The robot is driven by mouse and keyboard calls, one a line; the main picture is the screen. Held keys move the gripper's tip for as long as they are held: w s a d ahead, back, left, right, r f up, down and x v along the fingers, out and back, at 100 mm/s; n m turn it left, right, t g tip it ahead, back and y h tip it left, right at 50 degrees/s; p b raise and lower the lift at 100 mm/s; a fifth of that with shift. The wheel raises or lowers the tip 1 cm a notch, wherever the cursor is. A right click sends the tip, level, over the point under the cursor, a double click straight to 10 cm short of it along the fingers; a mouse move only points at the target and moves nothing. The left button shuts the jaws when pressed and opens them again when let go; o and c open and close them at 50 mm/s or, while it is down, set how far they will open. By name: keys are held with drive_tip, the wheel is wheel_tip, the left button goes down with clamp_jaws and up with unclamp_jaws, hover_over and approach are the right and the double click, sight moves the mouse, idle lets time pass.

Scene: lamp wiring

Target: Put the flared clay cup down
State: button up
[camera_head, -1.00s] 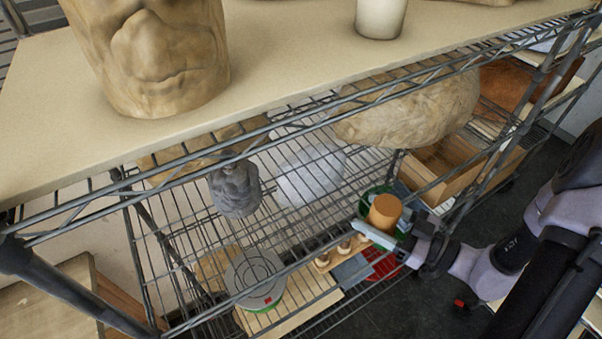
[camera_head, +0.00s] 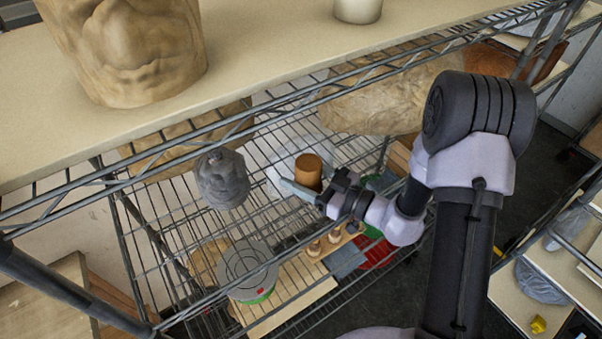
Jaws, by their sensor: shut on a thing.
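The flared clay cup (camera_head: 308,172) is orange-brown and looks upright. My gripper (camera_head: 292,184) reaches in from the right and is shut on the cup; its pale finger crosses in front of the cup's lower part. The cup shows against the wire shelf (camera_head: 185,222), near the middle of the picture. I cannot tell how far its base is above the wires. The cup's base is hidden by the finger.
A grey carved figure (camera_head: 222,178) stands left of the cup. A round grey disc (camera_head: 247,268) and small wooden pegs (camera_head: 334,236) are lower down. A beige board (camera_head: 260,50) carries a large clay head (camera_head: 130,55) and a white cup (camera_head: 358,9). Shelf wires left of the cup look bare.

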drive_tip(key=shift+f, duration=0.1)
drive_tip(key=o, duration=1.6)
drive_tip(key=shift+o, duration=0.2)
